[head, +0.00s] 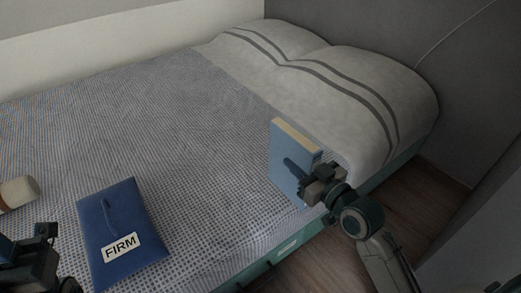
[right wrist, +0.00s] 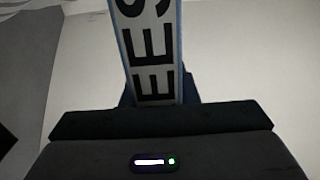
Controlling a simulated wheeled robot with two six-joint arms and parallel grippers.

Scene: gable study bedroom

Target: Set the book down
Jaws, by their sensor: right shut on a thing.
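A light blue book (head: 283,150) with pale page edges stands upright at the near right side of the bed. My right gripper (head: 304,178) is shut on the book. In the right wrist view the book's spine (right wrist: 152,50) shows large dark letters between the fingers of the gripper (right wrist: 160,92). The head view does not clearly show whether the book's lower edge touches the bed. My left gripper (head: 45,245) is at the lower left edge, partly cut off, and its jaw opening is unclear.
The bed (head: 170,115) has a checked cover and striped pillows (head: 330,75) at the back right. A blue pouch labelled FIRM (head: 122,225) lies at the near left. A pale cylindrical thing (head: 20,192) lies at the left edge. The middle of the bed is clear.

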